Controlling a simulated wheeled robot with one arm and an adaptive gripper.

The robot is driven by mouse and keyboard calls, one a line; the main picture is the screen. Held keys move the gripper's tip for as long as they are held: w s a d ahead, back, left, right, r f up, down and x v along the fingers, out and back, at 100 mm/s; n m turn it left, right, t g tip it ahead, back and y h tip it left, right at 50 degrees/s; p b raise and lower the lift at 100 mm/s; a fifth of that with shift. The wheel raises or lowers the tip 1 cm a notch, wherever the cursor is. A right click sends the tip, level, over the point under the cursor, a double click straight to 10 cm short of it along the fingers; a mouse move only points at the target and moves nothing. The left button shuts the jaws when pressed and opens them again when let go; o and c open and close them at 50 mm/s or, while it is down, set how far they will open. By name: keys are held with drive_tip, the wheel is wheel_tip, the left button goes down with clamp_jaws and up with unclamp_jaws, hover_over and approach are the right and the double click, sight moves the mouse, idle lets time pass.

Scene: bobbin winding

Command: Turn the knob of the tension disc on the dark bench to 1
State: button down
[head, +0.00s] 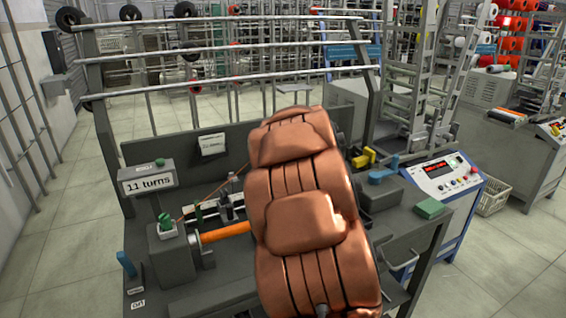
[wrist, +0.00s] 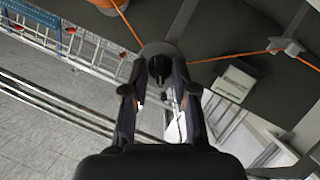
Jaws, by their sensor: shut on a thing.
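In the wrist view my gripper (wrist: 160,72) has its fingers closed in on a small dark part at their tips, which I take to be the knob of the tension disc. A dark rounded piece, seemingly the tension disc (wrist: 158,48), shows just beyond the fingertips. An orange thread (wrist: 230,55) runs up to it from both sides. The knob's marks and pointer cannot be read. In the head view my brown arm covers the middle of the dark bench (head: 200,292) and hides the gripper, knob and disc.
Left on the bench are an "11 turns" display (head: 147,184), a green knob-like part (head: 165,220), an orange winding bar (head: 226,232) and a blue lever (head: 126,264). Right are a green block (head: 430,208) and a control panel (head: 437,172). Metal rails (head: 225,57) stand behind.

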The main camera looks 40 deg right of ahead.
drive_tip(key=n+h+b, duration=0.1)
drive_tip(key=n+b, duration=0.2)
drive_tip(key=b, duration=0.3)
drive_tip(key=n+t+h+b, duration=0.1)
drive_tip(key=n+h+b, duration=0.1)
drive_tip(key=b, duration=0.4)
drive_tip(key=n+h+b, duration=0.1)
drive_tip(key=n+b, duration=0.3)
drive_tip(key=b, duration=0.2)
drive_tip(key=shift+w+a+f+n+h+b, duration=0.15)
drive_tip(key=shift+a+f+n+h+b, duration=0.15)
drive_tip(key=shift+h, duration=0.1)
drive_tip(key=shift+r+t, duration=0.1)
drive_tip(key=shift+t, duration=0.2)
drive_tip(key=c, duration=1.2)
unclamp_jaws()
drive_tip(key=shift+d, duration=0.1)
drive_tip(key=shift+c, duration=0.2)
drive_tip(key=v, duration=1.2)
